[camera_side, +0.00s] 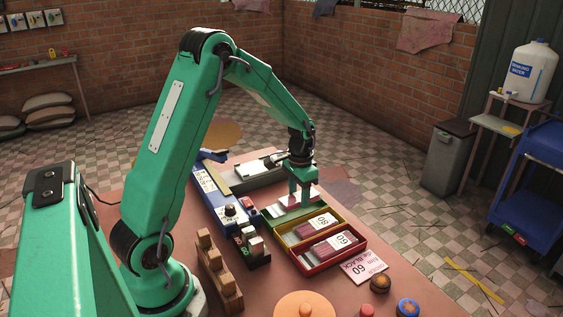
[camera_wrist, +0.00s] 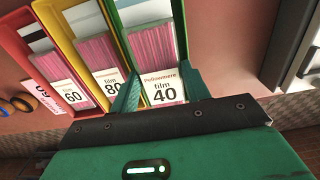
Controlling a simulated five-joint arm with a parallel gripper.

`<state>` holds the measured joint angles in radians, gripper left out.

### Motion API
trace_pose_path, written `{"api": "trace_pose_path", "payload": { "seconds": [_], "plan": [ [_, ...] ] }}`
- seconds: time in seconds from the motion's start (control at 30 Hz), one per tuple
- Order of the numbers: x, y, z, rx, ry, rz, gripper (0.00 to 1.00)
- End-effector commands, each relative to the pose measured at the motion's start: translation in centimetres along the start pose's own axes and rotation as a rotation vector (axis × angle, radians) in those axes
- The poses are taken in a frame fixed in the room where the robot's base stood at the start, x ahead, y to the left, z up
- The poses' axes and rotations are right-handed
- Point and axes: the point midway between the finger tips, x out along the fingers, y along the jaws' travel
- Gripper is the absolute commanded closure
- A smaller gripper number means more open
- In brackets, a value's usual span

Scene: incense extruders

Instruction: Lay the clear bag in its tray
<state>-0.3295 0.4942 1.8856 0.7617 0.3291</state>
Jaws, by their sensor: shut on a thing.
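My gripper (camera_side: 299,203) is shut on a bag of pink sticks with a white "film 40" label (camera_wrist: 163,92); its fingers lie on both sides of the label end. The bag (camera_side: 314,197) is at the green tray (camera_side: 280,214), the farthest of three in the side view. In the wrist view the bag lines up with the green tray (camera_wrist: 181,22), between its long walls. I cannot tell whether it touches the tray floor. My fingers partly hide the bag in the side view.
The yellow tray (camera_side: 282,236) holds a "film 80" bag (camera_side: 318,222), and the red tray (camera_side: 316,270) holds a "film 60" bag (camera_side: 340,241). A "60" card (camera_side: 363,267) lies beside them. A blue device (camera_side: 212,197) and a wooden rack (camera_side: 221,281) stand to the left.

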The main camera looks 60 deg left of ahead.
Motion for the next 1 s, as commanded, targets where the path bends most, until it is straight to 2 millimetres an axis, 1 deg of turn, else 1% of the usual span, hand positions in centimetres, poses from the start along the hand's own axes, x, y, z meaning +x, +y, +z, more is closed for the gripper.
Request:
{"api": "trace_pose_path", "payload": {
  "seconds": [0.2,0.4,0.6,0.9,0.93,1.0],
  "plan": [
    [1.6,0.0,0.0,0.0,-0.001,0.0,0.77],
    [2.7,0.0,0.0,0.0,-0.001,0.0,0.77],
    [3.2,0.0,0.0,0.0,0.0,0.0,0.77],
    [3.3,0.0,0.0,0.0,0.0,0.0,0.77],
    [3.2,0.0,0.0,0.0,0.0,0.0,0.52],
    [3.2,0.0,0.0,0.0,0.0,0.0,0.38]
  ]
}}
